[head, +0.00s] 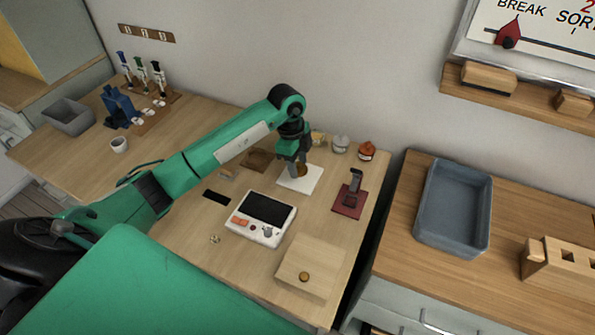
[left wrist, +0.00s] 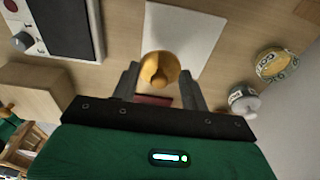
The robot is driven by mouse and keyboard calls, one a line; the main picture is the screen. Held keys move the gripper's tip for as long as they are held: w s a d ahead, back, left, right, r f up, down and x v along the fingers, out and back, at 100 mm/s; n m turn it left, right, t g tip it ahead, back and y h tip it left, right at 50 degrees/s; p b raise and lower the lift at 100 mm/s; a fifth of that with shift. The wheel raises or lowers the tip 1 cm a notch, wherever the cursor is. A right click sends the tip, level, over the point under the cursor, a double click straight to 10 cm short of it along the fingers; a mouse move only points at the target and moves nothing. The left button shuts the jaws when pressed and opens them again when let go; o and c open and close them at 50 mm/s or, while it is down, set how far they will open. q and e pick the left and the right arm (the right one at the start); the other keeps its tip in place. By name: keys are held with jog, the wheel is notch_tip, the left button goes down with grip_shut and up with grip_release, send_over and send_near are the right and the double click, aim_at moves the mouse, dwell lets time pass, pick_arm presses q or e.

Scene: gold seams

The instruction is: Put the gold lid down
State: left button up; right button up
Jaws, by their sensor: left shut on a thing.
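My left gripper (head: 296,168) is over the white square sheet (head: 309,182) on the wooden table. Its two fingers are shut on the small gold lid (head: 302,170). In the left wrist view the lid (left wrist: 159,68) is a round gold piece with a raised knob, between the fingertips. The sheet (left wrist: 195,30) lies beyond and below it in that view. I cannot tell whether the lid touches the sheet or hangs just above it. My right gripper is not in view.
Small jars, one white (head: 340,145) and one orange-topped (head: 367,151), stand behind the sheet. A dark stand on a red base (head: 349,203) is to the right. A white device with a dark screen (head: 262,217) and a wooden box with a knob (head: 312,266) are nearer.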

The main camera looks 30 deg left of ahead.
aim_at(298, 181)
pick_arm(q)
notch_tip(298, 181, down, 4)
jog(key=shift+r+p, duration=0.1)
jog(key=shift+p, duration=0.2)
jog(key=shift+f, duration=0.55)
jog(key=o, duration=1)
jog(key=shift+c, duration=0.2)
jog(key=shift+r, duration=0.35)
jog(key=r, duration=0.3)
jog(key=r+b, duration=0.1)
jog(key=shift+a+r, duration=0.2)
jog(key=shift+a, duration=0.2)
jog(key=r, duration=0.4)
jog(key=r+b, duration=0.1)
jog(key=r, duration=0.1)
jog(key=shift+a, duration=0.4)
jog(key=shift+r, duration=0.55)
jog(key=shift+a, duration=0.1)
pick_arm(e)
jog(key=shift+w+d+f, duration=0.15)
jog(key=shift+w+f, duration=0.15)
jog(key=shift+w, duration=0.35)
